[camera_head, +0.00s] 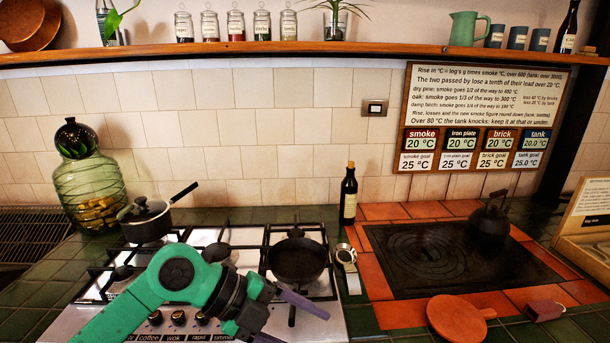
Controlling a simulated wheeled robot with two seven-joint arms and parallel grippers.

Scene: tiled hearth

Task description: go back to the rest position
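My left arm, green with a dark wrist, comes in from the lower left over the front of the hob. My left gripper (300,328) is near the bottom edge, in front of the black frying pan (297,260). Its two purple-grey fingers are spread apart, and nothing shows between them. The lower finger is partly cut off by the frame. My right gripper is not in view.
The gas hob (205,237) carries a lidded saucepan (146,218). A dark bottle (348,194) and a big glass jar (90,188) stand behind. At right are a black iron plate (450,260), a kettle (489,222) and a round orange board (456,318).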

